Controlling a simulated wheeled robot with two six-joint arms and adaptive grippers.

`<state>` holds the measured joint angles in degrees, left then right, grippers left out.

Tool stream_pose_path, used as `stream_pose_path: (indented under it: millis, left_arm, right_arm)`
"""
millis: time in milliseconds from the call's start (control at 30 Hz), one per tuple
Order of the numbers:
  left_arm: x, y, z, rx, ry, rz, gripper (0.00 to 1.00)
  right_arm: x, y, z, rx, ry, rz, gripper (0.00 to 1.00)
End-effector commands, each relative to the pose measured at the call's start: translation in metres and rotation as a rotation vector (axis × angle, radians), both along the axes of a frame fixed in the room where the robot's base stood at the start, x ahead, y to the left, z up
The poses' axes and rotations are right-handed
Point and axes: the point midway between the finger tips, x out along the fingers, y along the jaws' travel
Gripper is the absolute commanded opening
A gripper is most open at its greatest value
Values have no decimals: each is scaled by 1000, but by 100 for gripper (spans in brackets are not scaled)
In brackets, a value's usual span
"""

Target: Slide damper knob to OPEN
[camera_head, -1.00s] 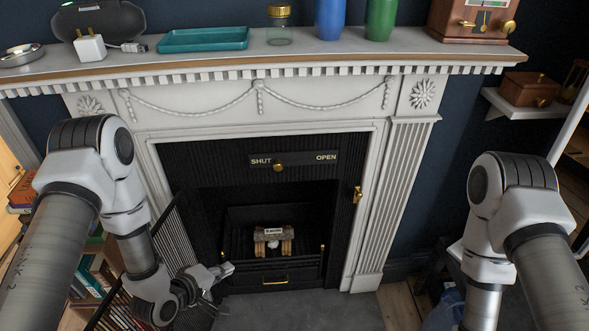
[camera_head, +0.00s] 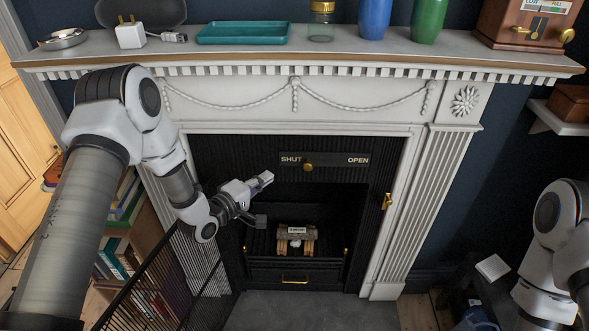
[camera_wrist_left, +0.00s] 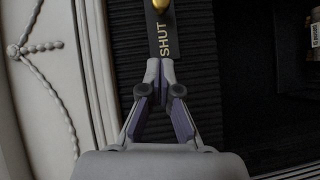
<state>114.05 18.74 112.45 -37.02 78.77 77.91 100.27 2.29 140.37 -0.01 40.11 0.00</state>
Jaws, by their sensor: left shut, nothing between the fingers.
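The brass damper knob (camera_head: 308,167) sits on a dark plate (camera_head: 335,161) marked SHUT at its left and OPEN at its right. The knob stands left of the plate's middle, close to SHUT. My left gripper (camera_head: 267,177) is shut and empty, left of and a little below the knob, apart from it. In the left wrist view the shut fingertips (camera_wrist_left: 160,64) point at the SHUT lettering, with the brass knob (camera_wrist_left: 160,4) cut off at the top edge. My right arm shows at the right edge, but its gripper is out of view.
The white mantel (camera_head: 300,57) overhangs the plate, carrying a teal tray (camera_head: 243,33), a jar and vases. Below is the open firebox with a log bundle (camera_head: 296,235). A black mesh screen (camera_head: 150,290) stands at lower left. The fireplace front right of the knob is clear.

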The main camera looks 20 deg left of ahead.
Motion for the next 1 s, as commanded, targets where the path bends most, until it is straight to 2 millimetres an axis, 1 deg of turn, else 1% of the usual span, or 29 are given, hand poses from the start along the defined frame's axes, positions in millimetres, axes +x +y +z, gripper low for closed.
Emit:
stream_pose_path:
  millis: [33,200,267,300,400,500,633,900,1000]
  left_arm:
    - [10,-5,0,4,-3,-4,0]
    - [45,-18,-4,2,-2,-2,0]
    - [57,-23,-5,2,-3,-4,0]
    - [61,-30,-6,2,0,-4,0]
    - [67,-46,-9,1,0,-4,0]
    - [71,-54,-11,-1,1,-2,0]
    - [73,-58,-13,-2,1,0,0]
    - [73,-59,-13,-1,0,0,0]
    - [76,-67,-14,0,-1,-2,0]
  right_arm:
    - [0,0,2,0,0,0,40]
    - [0,0,6,0,0,0,40]
    - [0,0,7,0,0,0,40]
    - [0,0,9,0,0,0,40]
    - [0,0,12,0,0,0,40]
    - [0,0,13,0,0,0,40]
    - [0,0,13,0,0,0,40]
    - [0,0,13,0,0,0,40]
    - [0,0,9,0,0,0,40]
